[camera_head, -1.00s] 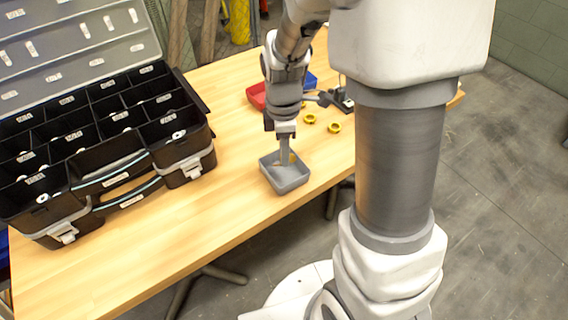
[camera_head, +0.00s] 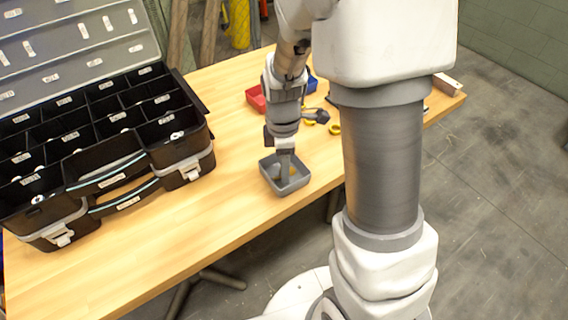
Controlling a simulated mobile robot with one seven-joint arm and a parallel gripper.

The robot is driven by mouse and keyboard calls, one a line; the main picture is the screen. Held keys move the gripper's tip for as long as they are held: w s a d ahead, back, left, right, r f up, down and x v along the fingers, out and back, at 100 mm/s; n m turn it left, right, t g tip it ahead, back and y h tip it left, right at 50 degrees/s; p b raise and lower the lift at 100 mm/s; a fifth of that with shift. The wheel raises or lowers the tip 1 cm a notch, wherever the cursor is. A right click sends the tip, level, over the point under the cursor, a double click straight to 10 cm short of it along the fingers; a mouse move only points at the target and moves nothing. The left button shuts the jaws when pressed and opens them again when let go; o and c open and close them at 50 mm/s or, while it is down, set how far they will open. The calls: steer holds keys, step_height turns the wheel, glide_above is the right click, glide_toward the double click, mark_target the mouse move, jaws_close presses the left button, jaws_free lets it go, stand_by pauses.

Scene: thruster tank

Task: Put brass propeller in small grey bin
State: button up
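The small grey bin (camera_head: 285,187) stands on the wooden table near its front edge. My gripper (camera_head: 285,178) points down with its fingertips inside the bin. A small yellow-gold piece, likely the brass propeller (camera_head: 291,171), shows inside the bin beside the fingers. It is partly hidden, and I cannot tell whether it touches the fingers. The fingers are seen edge-on, so their opening does not show.
A black toolbox (camera_head: 95,150) with many compartments and an open lid stands at the left. A red bin (camera_head: 256,98) and a blue bin (camera_head: 311,83) are behind my arm. Yellow rings (camera_head: 334,129) lie to the right. Table is clear between toolbox and grey bin.

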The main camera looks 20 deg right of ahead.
step_height(320, 180, up, 11)
steer(key=p, duration=0.3)
steer(key=s+r+m+t, duration=0.5)
steer(key=s+r+m, duration=0.8)
steer(key=m, duration=0.3)
steer(key=shift+s+r+t, duration=0.4)
steer(key=shift+s, duration=0.05)
steer(key=shift+r+p, duration=0.1)
steer(key=shift+p, duration=0.3)
